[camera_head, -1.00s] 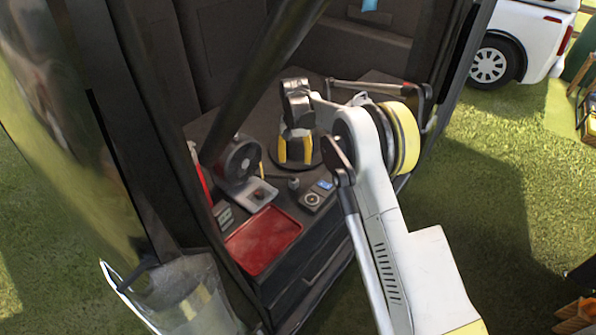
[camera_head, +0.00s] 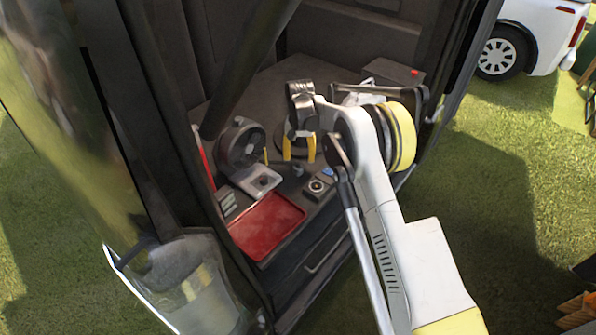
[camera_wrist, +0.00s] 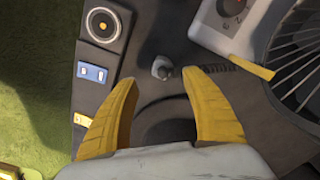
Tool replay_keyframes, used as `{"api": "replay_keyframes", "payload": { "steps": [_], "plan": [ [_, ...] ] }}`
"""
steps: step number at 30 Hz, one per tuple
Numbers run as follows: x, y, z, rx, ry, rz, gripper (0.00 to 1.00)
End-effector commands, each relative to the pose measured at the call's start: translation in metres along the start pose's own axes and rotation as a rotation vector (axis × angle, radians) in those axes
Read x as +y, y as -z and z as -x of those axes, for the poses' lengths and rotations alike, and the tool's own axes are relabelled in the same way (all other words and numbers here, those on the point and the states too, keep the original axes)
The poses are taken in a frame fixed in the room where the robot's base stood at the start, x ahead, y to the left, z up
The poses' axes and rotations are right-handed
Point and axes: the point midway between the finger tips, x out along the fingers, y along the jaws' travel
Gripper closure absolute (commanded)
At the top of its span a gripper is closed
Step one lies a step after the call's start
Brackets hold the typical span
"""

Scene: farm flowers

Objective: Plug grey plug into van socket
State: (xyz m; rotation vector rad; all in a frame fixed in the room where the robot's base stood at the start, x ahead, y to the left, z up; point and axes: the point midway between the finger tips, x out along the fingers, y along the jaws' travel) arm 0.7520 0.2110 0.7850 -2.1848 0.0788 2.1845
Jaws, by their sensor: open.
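The grey plug (camera_wrist: 162,68) lies on the dark counter in the van, with a dark coiled cable running right from it in the wrist view. In the head view the plug (camera_head: 298,171) is small, just below my fingertips. My gripper (camera_head: 299,158) is open; its yellow fingers (camera_wrist: 160,76) point toward the plug, which appears between the tips, ungripped. A round socket with an orange-ringed centre (camera_wrist: 104,22) is on a dark panel at upper left in the wrist view; it also shows in the head view (camera_head: 317,186).
A black fan (camera_head: 241,143) and a pale device with a knob (camera_head: 257,181) stand left of my gripper. A red tray (camera_head: 267,226) lies at the counter's front. A grey box with a red button (camera_head: 394,74) is behind my arm. The van's dark door frame borders the left.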

Motion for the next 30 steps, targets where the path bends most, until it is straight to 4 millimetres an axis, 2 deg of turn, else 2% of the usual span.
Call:
{"api": "replay_keyframes", "payload": {
  "steps": [5,8,15,18,28,29,30],
  "plan": [
    [0.000,0.000,0.000,0.000,0.000,0.000,0.44],
    [-0.001,0.000,-0.007,0.000,0.000,0.000,0.44],
    [-0.005,0.000,-0.044,0.000,0.000,0.001,0.44],
    [-0.004,0.000,-0.052,0.000,0.000,0.000,0.44],
    [-0.004,0.000,-0.051,0.000,0.000,0.000,0.44],
    [-0.004,0.000,-0.051,0.000,0.000,0.000,0.48],
    [-0.004,0.000,-0.051,0.000,0.000,0.000,0.61]
  ]
}}
